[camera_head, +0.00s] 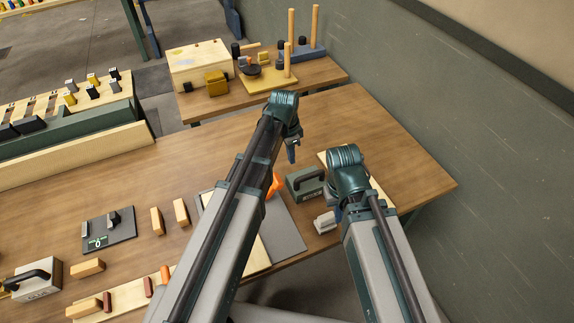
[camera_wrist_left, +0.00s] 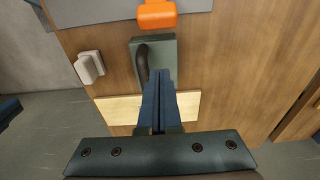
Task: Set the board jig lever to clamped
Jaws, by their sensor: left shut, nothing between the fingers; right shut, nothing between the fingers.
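An orange block-like part (camera_head: 276,184), which looks like the lever's grip, is at the edge of a grey plate (camera_head: 287,236) partly hidden behind my left arm. It also shows at the top of the left wrist view (camera_wrist_left: 157,14). I cannot tell the lever's setting. My left gripper (camera_head: 292,152) is shut and empty, pointing down above the table beyond the orange part. In the left wrist view its fingers (camera_wrist_left: 158,108) overlap a green block with a dark handle. My right gripper (camera_head: 338,213) is shut and empty near the table's front edge, mostly hidden by its wrist.
The green handled block (camera_head: 305,184) and a small pale block (camera_head: 325,222) stand right of the grey plate. A pale board (camera_wrist_left: 120,109) lies beyond the green block. A dark plate with a small knob (camera_head: 108,231) and wooden blocks stand left. The table's far right is clear.

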